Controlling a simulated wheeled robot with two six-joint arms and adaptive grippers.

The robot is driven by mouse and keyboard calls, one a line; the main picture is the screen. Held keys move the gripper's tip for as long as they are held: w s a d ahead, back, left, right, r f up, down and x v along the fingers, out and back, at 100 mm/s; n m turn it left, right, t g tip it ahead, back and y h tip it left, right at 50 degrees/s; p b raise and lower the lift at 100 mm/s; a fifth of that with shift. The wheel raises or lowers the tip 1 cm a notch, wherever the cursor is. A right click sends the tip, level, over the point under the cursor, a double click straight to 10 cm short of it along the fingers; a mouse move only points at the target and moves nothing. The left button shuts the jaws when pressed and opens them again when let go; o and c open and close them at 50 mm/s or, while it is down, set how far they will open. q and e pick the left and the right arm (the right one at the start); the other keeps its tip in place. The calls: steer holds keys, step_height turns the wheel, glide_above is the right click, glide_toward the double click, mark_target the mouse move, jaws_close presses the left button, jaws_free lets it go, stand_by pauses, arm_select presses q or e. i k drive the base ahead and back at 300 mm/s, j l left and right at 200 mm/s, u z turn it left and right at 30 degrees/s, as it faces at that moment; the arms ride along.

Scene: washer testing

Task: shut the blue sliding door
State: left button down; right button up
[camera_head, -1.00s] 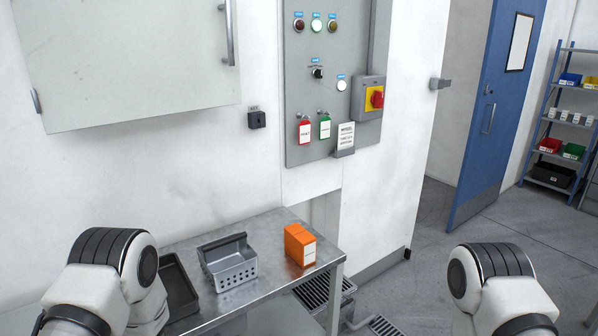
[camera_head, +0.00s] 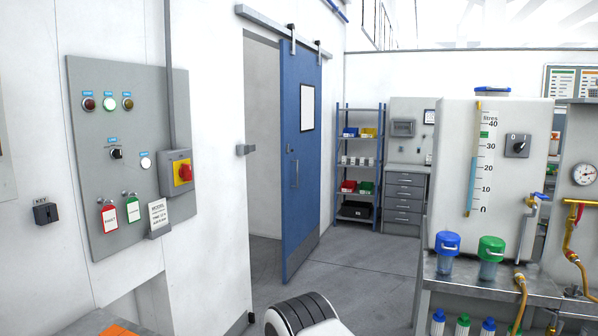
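The blue sliding door (camera_head: 298,215) hangs from an overhead rail (camera_head: 285,35) on rollers. It stands open to the right of a doorway (camera_head: 262,140), whose opening shows pale grey. Part of one of my arms shows at the bottom centre, well short of the door. Neither gripper is in view.
A grey control panel (camera_head: 88,180) with a red and yellow switch (camera_head: 182,172) is on the left wall. A blue shelf rack (camera_head: 360,121) stands behind the door. A bench with a water tank (camera_head: 440,170) stands at right. Grey floor (camera_head: 350,262) lies clear before the door.

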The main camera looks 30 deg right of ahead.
mark_target(300, 85)
steer(key=z, duration=0.45)
steer(key=i+l+z, duration=0.45)
steer(key=i+z, duration=0.2)
steer(key=i, duration=0.3)
steer(key=i+z, duration=0.35)
steer(key=i+j+u, duration=0.2)
steer(key=i, duration=0.75)
steer(key=i+l+u, duration=0.15)
steer(key=i, duration=0.8)
steer(key=i+u, duration=0.2)
steer(key=i, duration=0.8)
steer(key=i+l+z, duration=0.35)
steer(key=i+z, duration=0.15)
steer(key=i, duration=0.95)
steer(key=i+j+z, duration=0.2)
steer(key=i+z, duration=0.25)
steer(key=i, duration=0.95)
steer(key=i+l+u, duration=0.4)
steer(key=i+l, duration=0.25)
steer(key=i, duration=0.5)
steer(key=i+l+u, duration=0.45)
steer(key=i+l, duration=0.55)
steer(key=u, duration=2.05)
